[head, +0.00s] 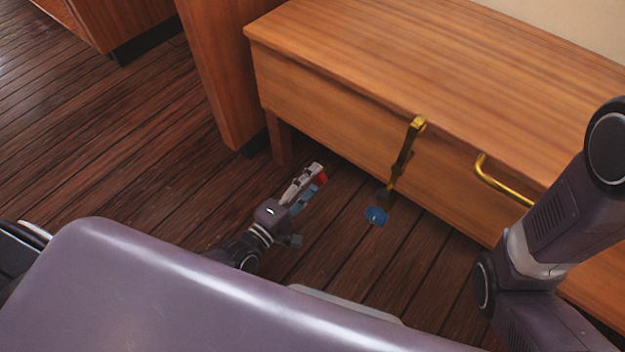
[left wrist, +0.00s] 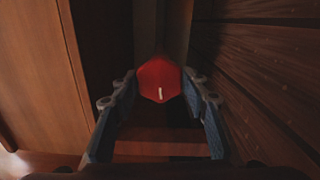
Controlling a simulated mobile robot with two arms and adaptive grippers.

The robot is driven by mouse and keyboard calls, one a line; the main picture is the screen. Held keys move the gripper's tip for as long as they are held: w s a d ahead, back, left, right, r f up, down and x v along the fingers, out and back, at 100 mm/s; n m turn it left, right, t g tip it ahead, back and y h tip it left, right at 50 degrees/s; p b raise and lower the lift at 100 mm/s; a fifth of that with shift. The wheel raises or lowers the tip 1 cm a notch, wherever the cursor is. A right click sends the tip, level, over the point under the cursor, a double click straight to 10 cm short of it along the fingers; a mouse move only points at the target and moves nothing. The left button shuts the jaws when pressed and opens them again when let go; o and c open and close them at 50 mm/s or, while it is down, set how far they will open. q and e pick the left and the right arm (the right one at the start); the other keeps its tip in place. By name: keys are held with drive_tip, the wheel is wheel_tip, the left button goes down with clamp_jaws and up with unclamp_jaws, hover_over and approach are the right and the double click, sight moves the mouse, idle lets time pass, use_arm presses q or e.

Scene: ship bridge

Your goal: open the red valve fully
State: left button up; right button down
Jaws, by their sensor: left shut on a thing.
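The red valve (head: 322,178) shows only as a small patch at the tips of my left gripper (head: 314,174), low beside the wooden bench. In the left wrist view the red valve (left wrist: 160,80) is a rounded red handle with a short pale mark, close to upright in that picture. The fingers of my left gripper (left wrist: 160,86) lie on both sides of it and are shut on it. The valve's stem and mount are hidden or too dark to make out. My right arm shows at the right of the head view, but its gripper is out of view.
A blue valve (head: 376,216) hangs near the floor, to the right of my left gripper, below a brass pipe (head: 406,150) on the bench front (head: 340,115). Another brass bar (head: 500,184) is farther right. Plank floor (head: 150,130) lies open to the left.

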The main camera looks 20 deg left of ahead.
use_arm(q)
drive_tip(key=n+b, duration=0.1)
drive_tip(key=n, duration=0.3)
drive_tip(key=shift+f+n, duration=0.1)
drive_tip(key=shift+n, duration=0.2)
drive_tip(key=n+b, duration=0.1)
drive_tip(key=n, duration=0.2)
drive_tip(key=shift+n, duration=0.3)
drive_tip(key=n+b, duration=0.2)
drive_tip(key=n, duration=0.3)
drive_tip(key=shift+f+b, duration=0.1)
drive_tip(key=shift+b, duration=0.3)
drive_tip(key=shift+n+b, duration=0.75)
drive_tip(key=shift+n, duration=0.95)
drive_tip(key=o, duration=1.1)
drive_tip(key=shift+o, duration=0.2)
drive_tip(key=v, duration=1.2)
